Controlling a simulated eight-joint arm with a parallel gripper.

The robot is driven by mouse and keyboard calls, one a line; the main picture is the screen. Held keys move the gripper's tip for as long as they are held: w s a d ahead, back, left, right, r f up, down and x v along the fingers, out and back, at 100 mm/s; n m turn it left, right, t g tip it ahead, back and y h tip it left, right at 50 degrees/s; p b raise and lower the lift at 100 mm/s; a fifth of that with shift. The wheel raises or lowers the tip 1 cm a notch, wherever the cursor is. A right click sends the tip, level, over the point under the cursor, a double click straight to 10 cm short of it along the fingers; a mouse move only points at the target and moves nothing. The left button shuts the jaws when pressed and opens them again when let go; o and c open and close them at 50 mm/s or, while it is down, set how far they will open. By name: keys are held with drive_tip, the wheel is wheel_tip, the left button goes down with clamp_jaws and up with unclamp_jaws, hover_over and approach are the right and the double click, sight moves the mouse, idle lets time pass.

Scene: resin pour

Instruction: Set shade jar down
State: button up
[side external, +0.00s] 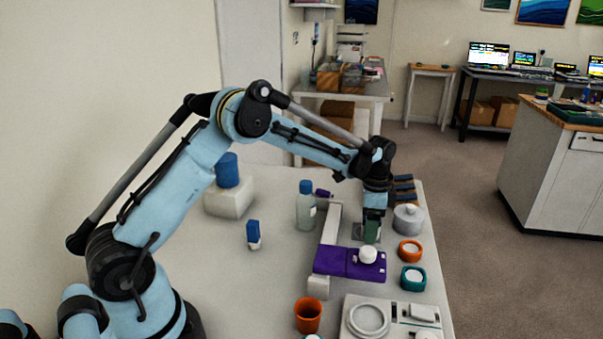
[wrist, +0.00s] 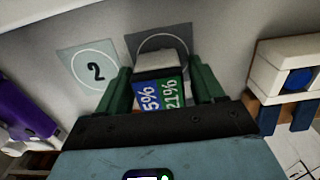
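My gripper (wrist: 160,85) points down with its green fingers on either side of a jar, seemingly closed against it. The jar (wrist: 160,67) has a pale top and a blue and green label reading 5% and 21%. Behind it in the wrist view is a dark grey square pad (wrist: 182,36) with a circle outline. A lighter pad marked 2 (wrist: 78,58) lies to its left. In the side view my gripper (side external: 372,230) is low over the table's right part, behind the purple block. The jar cannot be made out there, and its contact with the surface is unclear.
A purple block (side external: 330,262) bears a white-lidded item (side external: 368,255). A grey pot (side external: 408,220), an orange-ringed jar (side external: 410,251) and a teal-ringed jar (side external: 413,278) line the right edge. A blue-capped bottle (side external: 306,209) stands left.

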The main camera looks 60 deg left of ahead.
drive_tip(key=shift+o, duration=0.4)
wheel_tip(320, 180, up, 12)
drive_tip(key=shift+f, duration=0.25)
drive_tip(key=s+d+r+n+t, duration=0.2)
drive_tip(key=s+r+n+t, duration=0.2)
drive_tip(key=s+r, duration=0.5)
drive_tip(key=s+d+f+n+t, duration=0.2)
drive_tip(key=s+f+n, duration=0.3)
drive_tip(key=s, duration=0.7)
wheel_tip(320, 180, down, 2)
drive_tip(key=shift+s+t, duration=0.35)
drive_tip(key=shift+t, duration=0.25)
